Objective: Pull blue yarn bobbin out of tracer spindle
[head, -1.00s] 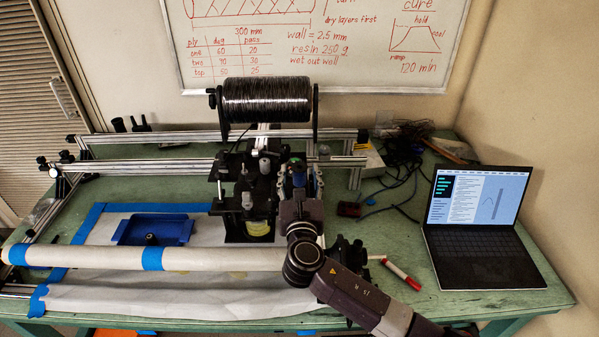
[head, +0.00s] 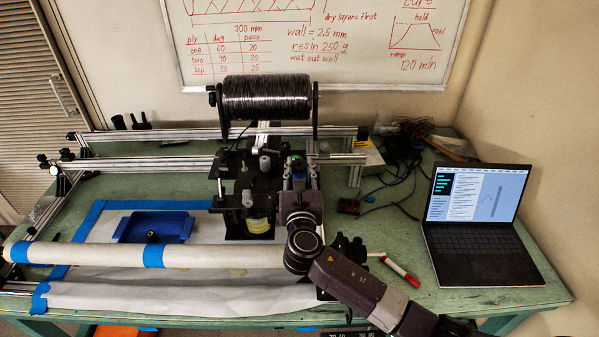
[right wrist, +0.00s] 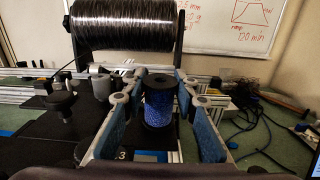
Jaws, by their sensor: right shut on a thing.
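The blue yarn bobbin (right wrist: 158,108) stands upright between my right gripper's two blue-padded fingers in the right wrist view. It has a dark top flange and a dark lower flange. My right gripper (right wrist: 161,76) is shut on it. In the head view my right gripper (head: 298,172) is beside the black winding carriage, and only a little of the bobbin shows between its fingers. The tracer spindle cannot be made out; the bobbin and gripper cover that spot. My left gripper is not in view.
A large black tow spool (head: 266,98) stands behind the carriage (head: 245,190). A white tube with blue tape (head: 100,256) crosses the front, near a blue tray (head: 155,228). A laptop (head: 478,225), marker (head: 400,271) and tangled cables (head: 405,150) lie to the right.

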